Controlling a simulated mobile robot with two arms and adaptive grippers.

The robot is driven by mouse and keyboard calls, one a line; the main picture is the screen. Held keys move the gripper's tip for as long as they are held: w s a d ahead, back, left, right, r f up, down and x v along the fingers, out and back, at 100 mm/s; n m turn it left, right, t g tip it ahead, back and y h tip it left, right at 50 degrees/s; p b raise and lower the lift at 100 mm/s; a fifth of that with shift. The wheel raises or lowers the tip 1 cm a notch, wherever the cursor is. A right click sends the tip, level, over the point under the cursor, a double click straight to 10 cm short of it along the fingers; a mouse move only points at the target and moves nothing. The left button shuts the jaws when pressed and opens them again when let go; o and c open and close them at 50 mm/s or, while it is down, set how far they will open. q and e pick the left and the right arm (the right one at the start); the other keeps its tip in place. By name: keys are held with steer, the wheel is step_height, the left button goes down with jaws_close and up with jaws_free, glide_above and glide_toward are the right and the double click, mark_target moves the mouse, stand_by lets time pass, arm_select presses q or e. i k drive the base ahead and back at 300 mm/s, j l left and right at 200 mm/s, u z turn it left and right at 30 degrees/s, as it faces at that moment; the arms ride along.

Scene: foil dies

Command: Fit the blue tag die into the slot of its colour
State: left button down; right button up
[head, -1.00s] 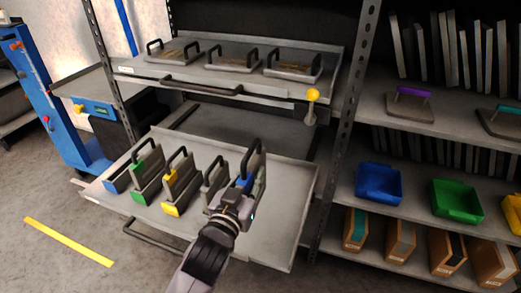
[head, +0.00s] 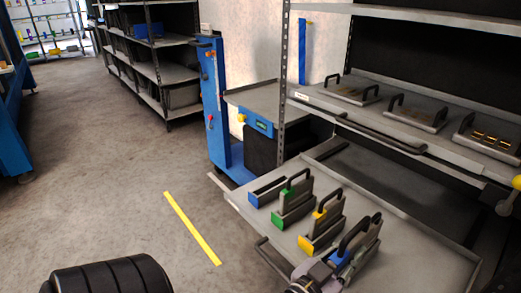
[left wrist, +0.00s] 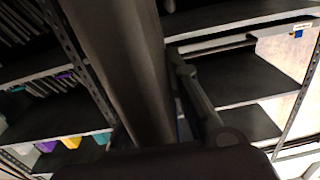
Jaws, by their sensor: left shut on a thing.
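The blue tag die (head: 366,247) is a grey plate with a black handle and a blue tag, near the right of the row on the pull-out tray. My left gripper (head: 325,271) is shut on it, at the bottom of the head view, and partly hides it. The blue slot (head: 266,191) at the left end of the row looks empty. In the left wrist view a large dark grey plate fills the middle close up, probably the held die; its fingertips cannot be made out. My right gripper is not in view.
A green-tagged die (head: 296,201) and a yellow-tagged die (head: 324,222) stand between the blue slot and the held die. The upper shelf (head: 315,96) carries several handled plates. A blue cart (head: 217,115) stands left of the tray (head: 430,262), whose right part is bare.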

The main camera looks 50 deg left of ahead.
mark_target(271, 196)
steer(key=j, duration=0.7)
steer(key=k+j, duration=0.15)
steer(key=j, duration=1.2)
steer(key=k, duration=0.05)
